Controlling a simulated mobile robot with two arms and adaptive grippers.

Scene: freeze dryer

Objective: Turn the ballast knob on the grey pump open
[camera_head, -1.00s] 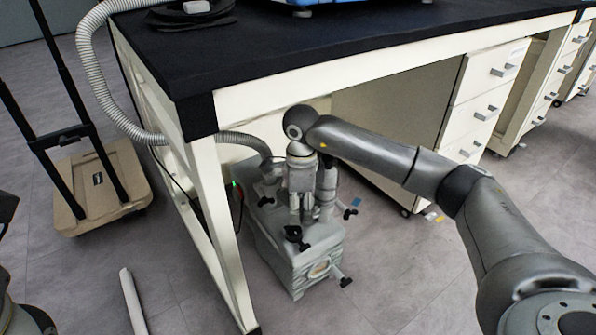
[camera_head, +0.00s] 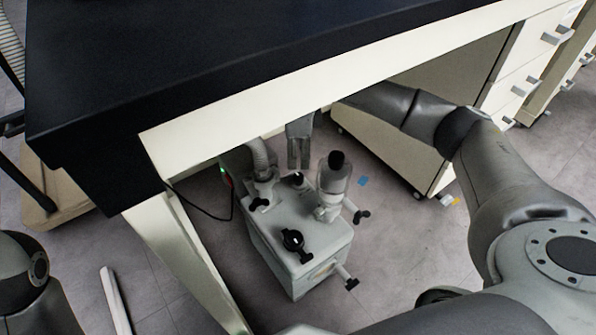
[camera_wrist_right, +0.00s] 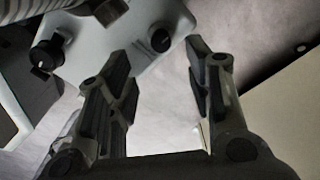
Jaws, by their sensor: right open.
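The grey pump (camera_head: 272,238) stands on the floor under the bench. Several black knobs show on it: one (camera_head: 293,240) on top near the front, one by the hose (camera_head: 258,204), one (camera_head: 297,179) at the back of the top. Which is the ballast knob is not marked. My right gripper (camera_head: 299,166) points down, open and empty, over the back knob. In the right wrist view the back knob (camera_wrist_right: 160,38) lies just beyond and between the open fingertips (camera_wrist_right: 157,55), apparently untouched. The hose-side knob (camera_wrist_right: 45,55) is left of the fingers. My left gripper is out of view.
The black bench top (camera_head: 190,70) and its pale front rail (camera_head: 330,90) hang over the pump. A bench leg (camera_head: 185,260) stands left of it. A grey cylinder (camera_head: 333,178) rises right of the gripper. Drawers (camera_head: 515,85) stand at right.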

